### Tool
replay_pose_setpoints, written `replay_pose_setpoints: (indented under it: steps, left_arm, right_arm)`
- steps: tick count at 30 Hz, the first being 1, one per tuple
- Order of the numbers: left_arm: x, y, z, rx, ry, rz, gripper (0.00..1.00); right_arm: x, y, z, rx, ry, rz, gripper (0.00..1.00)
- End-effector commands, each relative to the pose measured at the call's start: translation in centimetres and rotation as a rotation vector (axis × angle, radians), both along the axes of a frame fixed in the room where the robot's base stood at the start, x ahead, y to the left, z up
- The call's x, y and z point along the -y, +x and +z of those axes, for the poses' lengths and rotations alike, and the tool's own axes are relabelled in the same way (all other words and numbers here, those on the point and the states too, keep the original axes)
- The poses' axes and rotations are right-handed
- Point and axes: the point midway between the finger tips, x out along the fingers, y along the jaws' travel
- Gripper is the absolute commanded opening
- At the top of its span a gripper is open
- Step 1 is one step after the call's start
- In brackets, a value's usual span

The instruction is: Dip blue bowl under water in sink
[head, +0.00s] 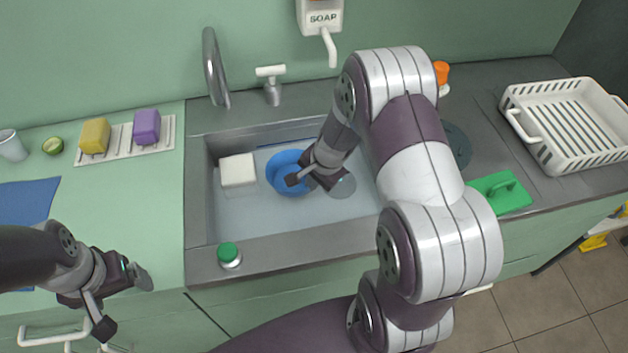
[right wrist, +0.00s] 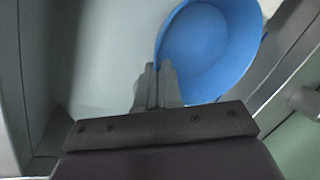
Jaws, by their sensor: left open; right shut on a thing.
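The blue bowl (head: 283,170) is inside the sink (head: 262,222), at the water in its middle. My right gripper (head: 300,180) reaches down into the sink and is shut on the bowl's rim. In the right wrist view the fingers (right wrist: 158,88) pinch the near left edge of the bowl (right wrist: 208,50). The bowl looks tilted; how deep it sits in the water I cannot tell. My left gripper (head: 122,300) is open and empty, in front of the counter at the lower left.
A white block (head: 238,170) is in the sink left of the bowl. A green-capped bottle (head: 229,255) stands at the sink's front edge. The faucet (head: 214,68) is behind. Yellow (head: 95,136) and purple (head: 147,127) sponges lie left; a white rack (head: 565,125) stands right.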

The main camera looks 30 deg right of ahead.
Motion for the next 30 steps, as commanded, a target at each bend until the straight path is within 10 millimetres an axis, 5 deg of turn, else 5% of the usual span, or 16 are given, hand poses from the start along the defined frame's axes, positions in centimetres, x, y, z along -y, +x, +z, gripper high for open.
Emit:
replay_pose_setpoints:
  steps: [24,30]
  left_arm:
    - [0.0,0.0,8.7,0.0,0.0,0.0,0.86]
    - [0.0,0.0,9.3,0.0,0.0,0.0,0.86]
  right_arm:
    - [0.0,0.0,9.5,0.0,0.0,0.0,0.0]
    - [0.0,0.0,10.3,0.0,0.0,0.0,0.0]
